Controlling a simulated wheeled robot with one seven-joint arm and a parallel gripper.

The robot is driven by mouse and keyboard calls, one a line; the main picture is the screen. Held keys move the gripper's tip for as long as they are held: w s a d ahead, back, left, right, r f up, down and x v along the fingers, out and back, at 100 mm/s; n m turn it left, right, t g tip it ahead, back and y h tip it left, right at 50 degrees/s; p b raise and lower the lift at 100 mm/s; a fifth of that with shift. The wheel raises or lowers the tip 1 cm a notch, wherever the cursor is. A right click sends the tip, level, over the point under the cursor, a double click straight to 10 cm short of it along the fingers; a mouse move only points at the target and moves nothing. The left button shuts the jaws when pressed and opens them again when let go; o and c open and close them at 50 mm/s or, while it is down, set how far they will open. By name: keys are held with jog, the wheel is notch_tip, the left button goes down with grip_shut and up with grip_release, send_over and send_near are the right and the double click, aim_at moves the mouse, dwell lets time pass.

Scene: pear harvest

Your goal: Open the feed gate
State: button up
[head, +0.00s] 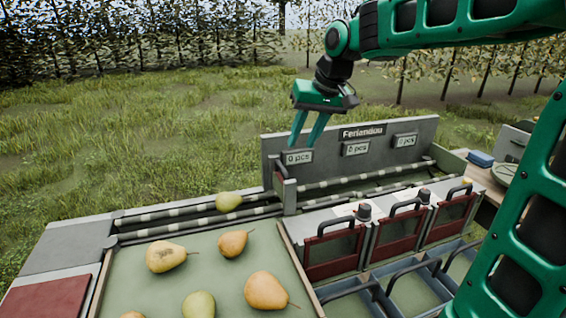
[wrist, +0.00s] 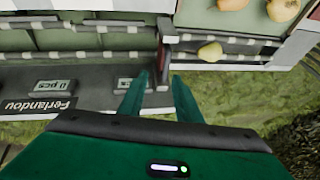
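In the wrist view the gate (wrist: 163,50) shows as a narrow dark piece with a reddish part. It stands across the lane and looks closed. My gripper (head: 306,143) points down above and slightly behind the gate, apart from it in the head view. A yellow-green pear (head: 229,201) lies on the rollers left of the gate.
The grey board (head: 350,140) with the "Ferlandou" sign and count labels stands behind the lane. A green tray (head: 210,285) with several pears is in front. Red-fronted bins with dark handles (head: 335,252) stand to the right. Grass lies behind.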

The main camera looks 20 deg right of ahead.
aim_at(281, 166)
jog(key=x, duration=0.3)
jog(key=w+a+x, duration=0.1)
jog(key=x, duration=0.7)
jog(key=shift+w+a+r, duration=0.15)
jog(key=shift+w+r, duration=0.05)
jog(key=shift+r, duration=0.2)
jog(key=shift+c, duration=0.7)
grip_shut()
jog(key=shift+a+r, duration=0.1)
